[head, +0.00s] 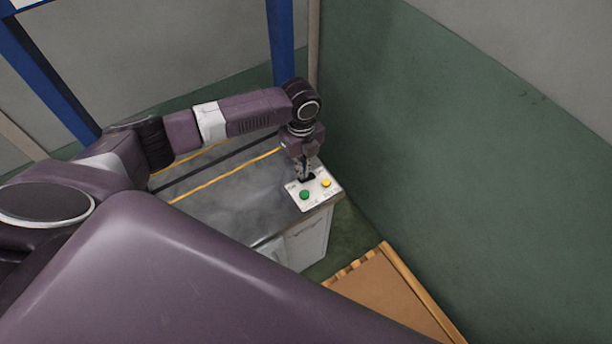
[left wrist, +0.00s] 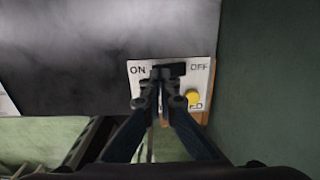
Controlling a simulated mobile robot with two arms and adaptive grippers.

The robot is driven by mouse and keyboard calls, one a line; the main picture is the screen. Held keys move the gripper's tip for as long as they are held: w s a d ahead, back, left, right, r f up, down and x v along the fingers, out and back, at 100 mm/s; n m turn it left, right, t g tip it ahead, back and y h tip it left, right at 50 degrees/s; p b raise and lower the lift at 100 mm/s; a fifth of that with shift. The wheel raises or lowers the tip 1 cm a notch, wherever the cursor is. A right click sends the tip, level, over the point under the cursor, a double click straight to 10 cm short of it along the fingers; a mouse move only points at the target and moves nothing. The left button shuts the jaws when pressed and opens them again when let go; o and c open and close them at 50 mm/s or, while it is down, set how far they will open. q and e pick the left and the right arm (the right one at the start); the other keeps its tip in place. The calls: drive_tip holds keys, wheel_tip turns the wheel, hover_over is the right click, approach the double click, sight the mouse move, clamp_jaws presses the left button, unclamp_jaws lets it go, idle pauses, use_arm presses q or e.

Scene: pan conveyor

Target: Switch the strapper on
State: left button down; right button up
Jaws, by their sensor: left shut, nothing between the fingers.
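The strapper (head: 235,185) is a low white cabinet with a grey top and yellow straps across it. At its near right corner is a white control panel (head: 318,193) with a green button (head: 304,195), a yellow button (head: 326,183) and a black switch. In the left wrist view the black switch (left wrist: 178,69) sits between the words ON at left and OFF at right. My left gripper (head: 304,177) points down at the switch, shut and empty, its tips (left wrist: 163,74) over the switch's ON side. I cannot tell whether they touch it. The fingers hide the green button in the wrist view.
A green and grey wall (head: 450,140) stands close to the right of the strapper. A brown board with a wooden edge (head: 385,290) lies in front of it at the lower right. Blue posts (head: 281,45) stand behind. My right gripper is out of view.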

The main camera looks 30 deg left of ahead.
use_arm(q)
drive_tip(key=shift+f+b, duration=0.5)
drive_tip(key=shift+f, duration=0.6)
idle(0.3)
drive_tip(key=shift+r, duration=0.1)
wheel_tip(320, 180, up, 7)
drive_tip(key=p, duration=0.7)
idle(0.5)
